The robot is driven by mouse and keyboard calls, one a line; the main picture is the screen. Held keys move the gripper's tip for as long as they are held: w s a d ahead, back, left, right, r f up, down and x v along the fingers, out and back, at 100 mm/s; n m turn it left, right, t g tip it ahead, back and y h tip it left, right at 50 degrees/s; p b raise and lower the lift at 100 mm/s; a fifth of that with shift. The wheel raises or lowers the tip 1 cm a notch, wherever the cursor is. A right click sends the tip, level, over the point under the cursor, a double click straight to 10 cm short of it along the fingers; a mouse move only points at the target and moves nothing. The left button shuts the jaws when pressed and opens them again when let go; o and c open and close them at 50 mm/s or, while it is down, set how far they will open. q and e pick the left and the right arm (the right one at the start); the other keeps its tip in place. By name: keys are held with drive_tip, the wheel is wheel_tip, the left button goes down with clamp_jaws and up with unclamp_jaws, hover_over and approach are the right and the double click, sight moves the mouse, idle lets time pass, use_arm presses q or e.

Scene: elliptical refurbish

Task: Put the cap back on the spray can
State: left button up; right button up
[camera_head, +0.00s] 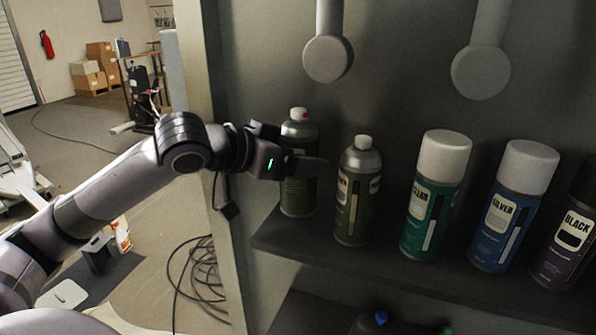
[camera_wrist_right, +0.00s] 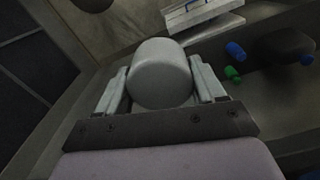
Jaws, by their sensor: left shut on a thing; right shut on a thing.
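My left gripper (camera_head: 308,167) reaches in from the left in the head view and is shut on the leftmost spray can (camera_head: 298,200). This can is olive green, roughly upright and uncapped, with a white nozzle on top. The gripper covers part of its body. I cannot tell whether its base touches the shelf. A second olive can (camera_head: 354,205) stands just right of it, also with a bare white nozzle. My right gripper (camera_wrist_right: 162,80) is shut on a pale, rounded cap (camera_wrist_right: 160,72) in the right wrist view. It is not in the head view.
Two round-ended pegs (camera_head: 328,59) (camera_head: 481,72) jut out above. Blue and green caps (camera_wrist_right: 235,50) (camera_wrist_right: 232,72) show lower down.

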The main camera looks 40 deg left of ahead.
use_arm(q)
drive_tip(key=shift+f, duration=1.3)
drive_tip(key=shift+f, duration=0.15)
drive_tip(key=o, duration=1.3)
